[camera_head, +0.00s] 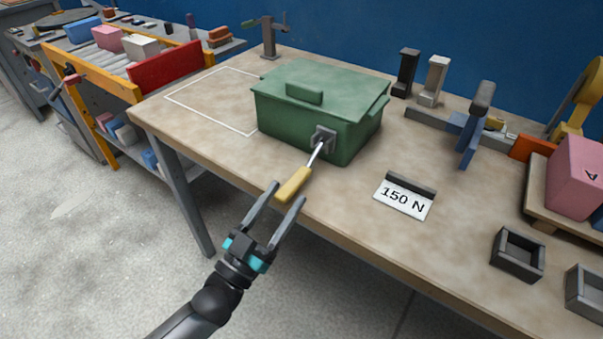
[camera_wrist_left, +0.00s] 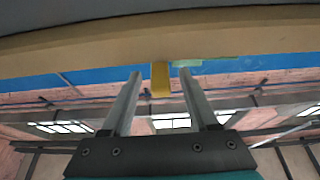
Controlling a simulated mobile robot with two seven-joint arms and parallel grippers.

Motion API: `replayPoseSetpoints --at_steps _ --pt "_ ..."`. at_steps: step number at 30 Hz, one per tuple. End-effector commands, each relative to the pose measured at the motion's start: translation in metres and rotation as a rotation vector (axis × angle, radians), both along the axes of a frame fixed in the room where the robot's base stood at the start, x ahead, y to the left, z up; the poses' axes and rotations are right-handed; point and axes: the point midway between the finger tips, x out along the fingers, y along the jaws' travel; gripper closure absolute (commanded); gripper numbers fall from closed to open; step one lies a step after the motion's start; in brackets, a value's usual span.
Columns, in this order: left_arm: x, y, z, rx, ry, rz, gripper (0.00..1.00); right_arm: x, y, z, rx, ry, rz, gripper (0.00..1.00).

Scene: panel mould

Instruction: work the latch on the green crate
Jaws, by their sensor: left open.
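The green crate (camera_head: 308,112) stands on the workbench with its lid down. On its front face is a grey latch bracket (camera_head: 323,138). A metal lever runs from it toward me, ending in a yellow handle (camera_head: 293,185) near the bench's front edge. My left gripper (camera_head: 289,192) is open, its fingertips on either side of the handle's near end. In the left wrist view the yellow handle (camera_wrist_left: 160,78) shows between the open fingers (camera_wrist_left: 160,85), with gaps on both sides. A green strip (camera_wrist_left: 205,63), probably part of the crate, shows behind. My right gripper is not in view.
A "150 N" sign (camera_head: 403,197) stands right of the crate on the workbench (camera_head: 340,215). Dark open boxes (camera_head: 518,255) and a pink block (camera_head: 577,175) are further right. A blue clamp-like fixture (camera_head: 470,135) stands behind. A white outline (camera_head: 205,102) marks clear bench at left.

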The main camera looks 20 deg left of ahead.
Motion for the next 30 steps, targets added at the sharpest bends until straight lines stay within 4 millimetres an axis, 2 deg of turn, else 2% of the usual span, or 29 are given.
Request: replayPoseSetpoints --at_steps 3,9,15,23,30 --pt "0.022 -0.008 0.009 -0.003 -0.003 0.001 0.4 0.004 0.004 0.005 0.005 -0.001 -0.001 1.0" --pt "0.047 -0.017 0.02 -0.002 -0.002 0.0 0.4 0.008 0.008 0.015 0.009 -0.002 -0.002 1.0" --pt "0.057 -0.021 0.024 -0.001 0.001 0.0 0.4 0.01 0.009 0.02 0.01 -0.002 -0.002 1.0" --pt "0.058 -0.021 0.025 0.0 0.002 0.0 0.4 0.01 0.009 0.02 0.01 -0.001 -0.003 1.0" --pt "0.057 -0.021 0.025 0.0 0.002 0.0 0.65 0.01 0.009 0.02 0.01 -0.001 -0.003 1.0"
